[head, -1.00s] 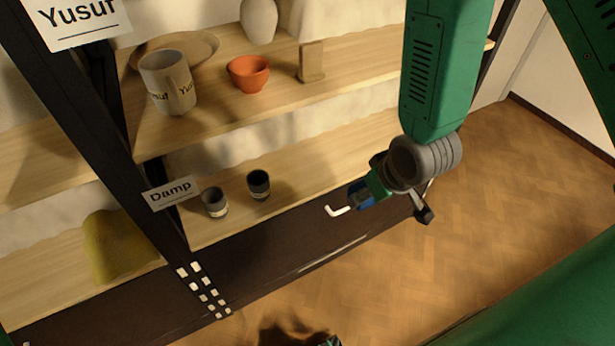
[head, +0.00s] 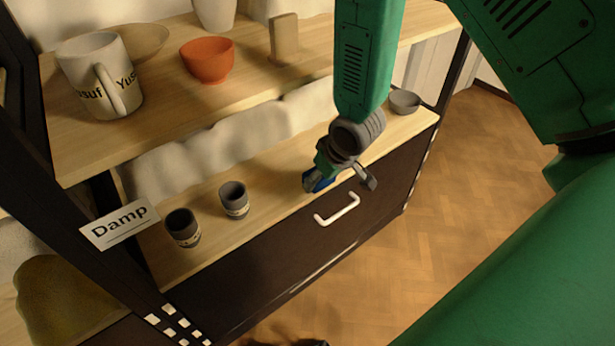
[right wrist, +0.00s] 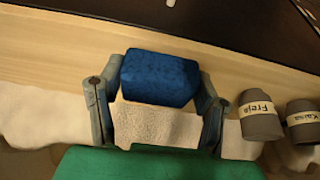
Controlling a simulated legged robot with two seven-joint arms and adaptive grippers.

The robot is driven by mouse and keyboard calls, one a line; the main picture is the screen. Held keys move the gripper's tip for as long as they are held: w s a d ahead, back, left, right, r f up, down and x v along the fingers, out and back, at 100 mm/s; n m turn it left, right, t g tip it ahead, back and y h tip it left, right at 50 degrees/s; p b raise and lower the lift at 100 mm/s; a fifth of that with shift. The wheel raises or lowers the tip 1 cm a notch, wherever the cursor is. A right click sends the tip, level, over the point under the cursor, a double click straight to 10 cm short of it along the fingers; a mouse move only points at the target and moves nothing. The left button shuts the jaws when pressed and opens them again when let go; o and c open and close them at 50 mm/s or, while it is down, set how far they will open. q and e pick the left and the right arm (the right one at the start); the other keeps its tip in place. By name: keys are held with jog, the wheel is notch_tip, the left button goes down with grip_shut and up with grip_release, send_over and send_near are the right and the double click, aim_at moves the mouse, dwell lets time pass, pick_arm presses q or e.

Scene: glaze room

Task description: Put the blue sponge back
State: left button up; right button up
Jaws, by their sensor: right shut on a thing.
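The blue sponge (head: 317,181) is held between the fingertips of my right gripper (head: 338,174), over the front part of the lower wooden shelf (head: 275,182). In the right wrist view the sponge (right wrist: 160,78) sits between both fingers of the right gripper (right wrist: 158,88), one finger on each side. I cannot tell whether the sponge touches the shelf board. My left gripper does not show clearly in any view.
Two dark cups (head: 234,200) (head: 183,227) stand left of the sponge. A grey bowl (head: 404,102) is at the right end. A "Damp" sign (head: 118,223) hangs on the post. The upper shelf holds a mug (head: 98,75) and orange bowl (head: 207,61).

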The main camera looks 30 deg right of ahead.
aim_at(310, 174)
jog(key=w, duration=0.5)
jog(key=shift+d+f+b, duration=0.2)
jog(key=shift+d+b, duration=0.1)
jog(key=shift+b, duration=0.05)
jog(key=f+b, duration=0.1)
jog(key=f, duration=0.2)
jog(key=shift+w+a+f+b, duration=0.1)
jog(key=shift+a+f+b, duration=0.1)
jog(key=shift+a+b, duration=0.2)
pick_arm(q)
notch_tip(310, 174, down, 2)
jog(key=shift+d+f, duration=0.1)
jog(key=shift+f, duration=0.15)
pick_arm(e)
jog(key=shift+d+r, duration=0.1)
jog(key=shift+r, duration=0.05)
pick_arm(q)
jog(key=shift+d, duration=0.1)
pick_arm(e)
jog(key=shift+d, duration=0.1)
jog(key=o, duration=1.2)
jog(key=shift+d+f, duration=0.1)
jog(key=shift+f, duration=0.1)
jog(key=shift+r, duration=0.15)
